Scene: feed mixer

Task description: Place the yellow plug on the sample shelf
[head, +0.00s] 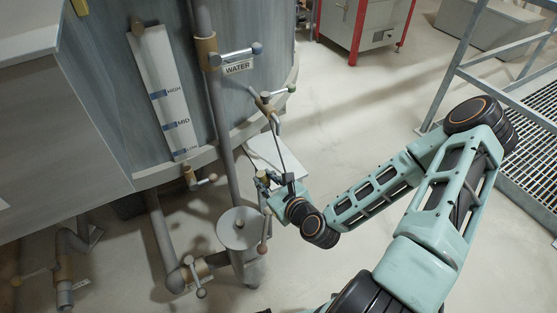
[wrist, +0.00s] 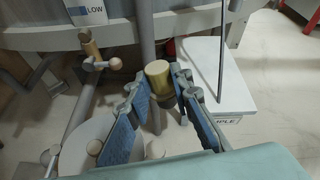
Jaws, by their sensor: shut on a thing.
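The yellow plug (wrist: 157,74) is a short brass-yellow cylinder between the tips of my gripper (wrist: 158,84) in the wrist view. My gripper is shut on it, with blue pads on either side. In the head view my gripper (head: 270,184) is beside the tank's lower edge, and the plug (head: 262,175) shows as a small yellowish spot. The sample shelf (wrist: 233,88) is a white slab just right of the plug in the wrist view, its label partly hidden by a finger. In the head view the shelf (head: 288,163) lies behind my gripper, partly covered by it.
A thin rod (wrist: 221,50) stands over the shelf. A valve (head: 267,99) and the vertical water pipe (head: 217,110) are close by. A round grey lid (head: 232,226) with a handle is below left. Open floor lies right of the shelf.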

